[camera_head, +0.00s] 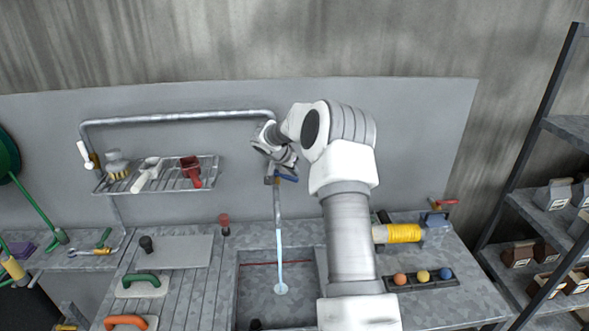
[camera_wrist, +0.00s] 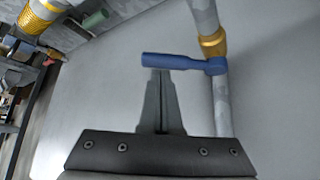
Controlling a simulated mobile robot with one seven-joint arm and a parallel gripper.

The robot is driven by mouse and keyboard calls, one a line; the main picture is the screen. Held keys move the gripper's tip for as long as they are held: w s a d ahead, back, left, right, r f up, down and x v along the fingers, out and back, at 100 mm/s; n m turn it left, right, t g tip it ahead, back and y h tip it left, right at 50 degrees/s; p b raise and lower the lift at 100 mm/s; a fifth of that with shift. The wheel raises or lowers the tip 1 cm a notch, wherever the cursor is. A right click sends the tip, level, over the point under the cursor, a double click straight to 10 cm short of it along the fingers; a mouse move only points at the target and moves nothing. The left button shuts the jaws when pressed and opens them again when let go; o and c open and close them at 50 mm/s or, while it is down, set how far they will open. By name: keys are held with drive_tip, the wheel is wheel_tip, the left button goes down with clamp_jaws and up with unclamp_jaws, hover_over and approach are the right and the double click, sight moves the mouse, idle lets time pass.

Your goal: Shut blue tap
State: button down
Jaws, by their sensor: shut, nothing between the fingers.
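The blue tap (camera_wrist: 180,62) has a blue lever on a grey pipe with a brass collar (camera_wrist: 212,44). In the wrist view its lever points left, crosswise to the pipe. In the head view the blue tap (camera_head: 288,178) shows just below my wrist, partly hidden. My gripper (camera_wrist: 160,76) is shut and empty, its fingertips at the lever's edge near its free end; I cannot tell if they touch. A pale blue water stream (camera_head: 279,255) runs from the pipe (camera_head: 277,205) down into the sink (camera_head: 250,290).
A wire shelf (camera_head: 150,188) with scoops hangs left on the wall. A red-handled tap (camera_head: 445,202), a yellow coil (camera_head: 403,233) and a tray of coloured balls (camera_head: 423,285) are at the right. A dark rack (camera_head: 540,150) stands far right.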

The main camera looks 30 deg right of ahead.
sight(291, 180)
drive_tip(key=shift+f+b, duration=0.15)
drive_tip(key=shift+b, duration=0.35)
drive_tip(key=shift+s+a+m+g+b, duration=0.15)
drive_tip(key=shift+m+g+b, duration=0.2)
drive_tip(key=shift+b, duration=0.2)
drive_tip(key=shift+a+m+b, duration=0.15)
drive_tip(key=shift+m+b, duration=0.1)
drive_tip(key=shift+b, duration=0.3)
drive_tip(key=shift+s+a+f+m+g+h+b, duration=0.15)
drive_tip(key=shift+a+m+g+h+b, duration=0.2)
drive_tip(key=shift+b, duration=0.6)
drive_tip(key=shift+s+a+m+g+b, duration=0.1)
drive_tip(key=shift+a+m+g+b, duration=0.35)
drive_tip(key=shift+m+b, duration=0.5)
drive_tip(key=shift+s+a+r+m+g, duration=0.15)
drive_tip(key=shift+a+m+g, duration=0.15)
drive_tip(key=shift+m+g, duration=0.25)
drive_tip(key=shift+s+a+r+m+g, duration=0.15)
drive_tip(key=shift+a+m+g, duration=0.2)
drive_tip(key=shift+m, duration=0.3)
drive_tip(key=shift+w+a+m+g+p, duration=0.1)
drive_tip(key=shift+a+m+g+p, duration=0.45)
drive_tip(key=shift+a+m+g, duration=0.5)
drive_tip(key=shift+w+a+m, duration=0.1)
drive_tip(key=shift+a+m, duration=0.15)
